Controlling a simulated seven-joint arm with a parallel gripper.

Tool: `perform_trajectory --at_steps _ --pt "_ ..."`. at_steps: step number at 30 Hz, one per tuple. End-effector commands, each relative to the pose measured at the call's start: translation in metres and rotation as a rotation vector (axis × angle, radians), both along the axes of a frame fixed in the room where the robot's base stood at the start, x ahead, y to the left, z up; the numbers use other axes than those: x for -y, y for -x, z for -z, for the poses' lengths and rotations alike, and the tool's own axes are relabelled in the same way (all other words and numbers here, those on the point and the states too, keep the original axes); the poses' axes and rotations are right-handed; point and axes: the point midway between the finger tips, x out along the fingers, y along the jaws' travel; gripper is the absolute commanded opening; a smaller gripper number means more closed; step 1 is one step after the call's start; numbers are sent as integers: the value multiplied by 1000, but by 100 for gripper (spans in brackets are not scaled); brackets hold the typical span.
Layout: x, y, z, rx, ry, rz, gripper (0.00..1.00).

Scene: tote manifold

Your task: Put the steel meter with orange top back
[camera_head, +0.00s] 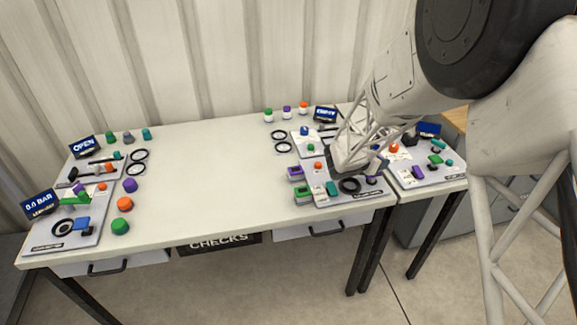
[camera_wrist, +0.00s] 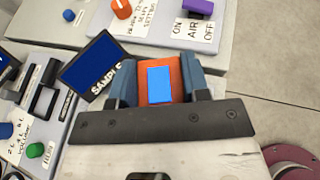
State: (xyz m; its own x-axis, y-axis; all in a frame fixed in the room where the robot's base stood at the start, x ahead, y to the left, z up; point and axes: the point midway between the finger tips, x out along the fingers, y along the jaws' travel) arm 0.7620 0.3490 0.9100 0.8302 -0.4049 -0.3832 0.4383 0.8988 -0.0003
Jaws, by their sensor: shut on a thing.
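In the wrist view, my gripper (camera_wrist: 158,76) is shut on the meter, with a blue-grey finger on each side. The meter's orange top (camera_wrist: 146,94) faces the camera and carries a bright blue screen. Its steel body is hidden below the top. In the head view, my gripper (camera_head: 352,160) is low over the panel at the right end of the white table, and my arm hides the meter there. I cannot tell whether the meter touches anything beneath it.
A tilted dark blue display marked SAMPLE (camera_wrist: 92,66) stands just left of my gripper. An orange knob (camera_wrist: 121,8) and a purple handle (camera_wrist: 200,7) lie beyond. A black ring (camera_head: 349,186) sits close by. The middle of the white table (camera_head: 215,165) is clear.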

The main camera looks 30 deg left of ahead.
Motion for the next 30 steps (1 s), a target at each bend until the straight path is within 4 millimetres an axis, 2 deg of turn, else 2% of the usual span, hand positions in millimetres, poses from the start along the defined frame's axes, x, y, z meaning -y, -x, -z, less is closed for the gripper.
perform_trajectory --at_steps 14,24,30 --pt "-80 61 -5 1 -1 -24 12" --pt "-139 120 -7 1 0 -44 12" --pt "-167 154 -8 1 1 -54 12"
